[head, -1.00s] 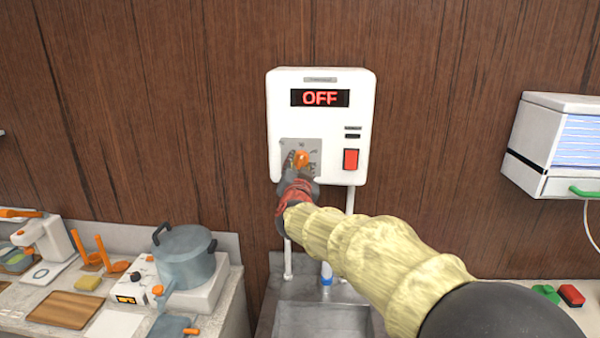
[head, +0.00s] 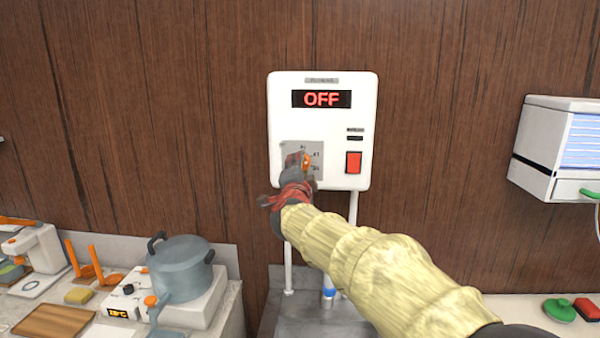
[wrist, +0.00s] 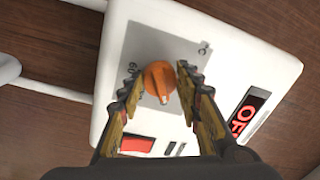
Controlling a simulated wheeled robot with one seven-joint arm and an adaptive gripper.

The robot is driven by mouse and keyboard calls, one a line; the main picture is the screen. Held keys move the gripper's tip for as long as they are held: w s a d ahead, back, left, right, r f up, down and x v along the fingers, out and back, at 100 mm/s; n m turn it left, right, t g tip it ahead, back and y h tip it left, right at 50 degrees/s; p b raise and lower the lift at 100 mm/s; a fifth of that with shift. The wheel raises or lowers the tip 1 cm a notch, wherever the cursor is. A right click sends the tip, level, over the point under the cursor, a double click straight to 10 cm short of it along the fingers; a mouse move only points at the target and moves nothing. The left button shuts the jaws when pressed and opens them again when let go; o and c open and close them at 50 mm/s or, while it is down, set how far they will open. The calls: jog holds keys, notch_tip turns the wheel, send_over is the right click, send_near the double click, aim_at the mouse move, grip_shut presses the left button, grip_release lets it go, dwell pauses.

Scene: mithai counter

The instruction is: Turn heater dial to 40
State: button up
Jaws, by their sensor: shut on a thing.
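The white heater box (head: 283,116) hangs on the wooden wall, and its red display (head: 321,99) reads OFF. The orange heater dial (head: 307,163) sits on a grey plate at the lower left of the box, partly hidden by my gripper (head: 301,166). In the wrist view, the dial (wrist: 160,82) lies between the two fingers of my gripper (wrist: 158,76), which is shut on it. Some scale marks show around the dial, but most are hidden or too small to read.
A red switch (head: 353,162) sits right of the dial on the box. White pipes run down to a sink area below. A grey pot (head: 180,268) stands on the left counter, and a white wall unit (head: 548,150) hangs at the right.

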jog(key=shift+f, duration=0.1)
dwell(0.5)
jog(key=o, duration=1.1)
jog(key=shift+m, duration=0.3)
jog(key=shift+o, duration=0.3)
jog(key=shift+s, duration=0.1)
jog(key=s, duration=1.1)
jog(key=shift+s+f, duration=0.25)
jog(key=shift+s, duration=0.15)
